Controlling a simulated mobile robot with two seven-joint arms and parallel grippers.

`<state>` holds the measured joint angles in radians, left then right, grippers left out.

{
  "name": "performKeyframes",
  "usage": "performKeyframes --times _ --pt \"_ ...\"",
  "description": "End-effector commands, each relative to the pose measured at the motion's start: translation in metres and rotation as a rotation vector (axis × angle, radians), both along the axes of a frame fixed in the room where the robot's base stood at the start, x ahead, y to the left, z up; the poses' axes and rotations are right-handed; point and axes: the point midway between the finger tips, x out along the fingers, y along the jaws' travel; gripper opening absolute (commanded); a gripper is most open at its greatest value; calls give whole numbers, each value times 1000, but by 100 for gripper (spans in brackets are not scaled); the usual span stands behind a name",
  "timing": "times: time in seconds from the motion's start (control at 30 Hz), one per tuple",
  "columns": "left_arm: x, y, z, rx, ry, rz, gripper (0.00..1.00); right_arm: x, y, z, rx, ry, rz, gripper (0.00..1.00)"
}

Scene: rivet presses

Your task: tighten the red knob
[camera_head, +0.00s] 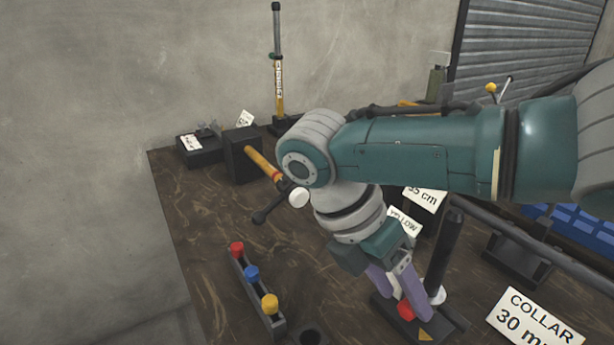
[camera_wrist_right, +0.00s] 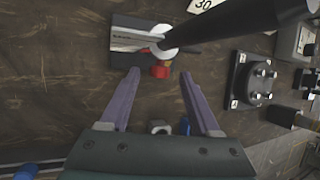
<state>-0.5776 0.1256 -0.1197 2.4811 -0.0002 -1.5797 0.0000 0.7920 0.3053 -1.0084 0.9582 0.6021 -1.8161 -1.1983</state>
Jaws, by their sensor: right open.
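A red knob (camera_head: 405,311) sits low on the dark base of a press with a black upright lever (camera_head: 444,250). It also shows in the right wrist view (camera_wrist_right: 160,71), beside a white round part (camera_wrist_right: 165,40). My right gripper (camera_head: 402,292) points down at it with two purple fingers spread apart and nothing held. In the wrist view the red knob appears in the gap between the fingertips (camera_wrist_right: 158,76); I cannot tell whether it is level with them or beyond them. Part of the press is hidden by my right arm. My left gripper is not in view.
A rack at the left holds another red knob (camera_head: 237,249), a blue knob (camera_head: 252,272) and a yellow knob (camera_head: 269,303). A "COLLAR 30" sign (camera_head: 530,322) stands at the front right. A press with an orange lever (camera_head: 262,163) stands behind.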

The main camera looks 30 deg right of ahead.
Motion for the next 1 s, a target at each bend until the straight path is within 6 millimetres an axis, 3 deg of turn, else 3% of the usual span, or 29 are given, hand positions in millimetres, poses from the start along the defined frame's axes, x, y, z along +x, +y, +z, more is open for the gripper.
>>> performKeyframes --times 0.13,0.43,1.0 --pt "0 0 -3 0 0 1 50 -4 -6 -12 -1 1 0 63" --pt "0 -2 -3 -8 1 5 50 -5 -7 -14 0 0 0 63" --pt "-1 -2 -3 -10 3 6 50 -4 -6 -14 0 0 0 0"
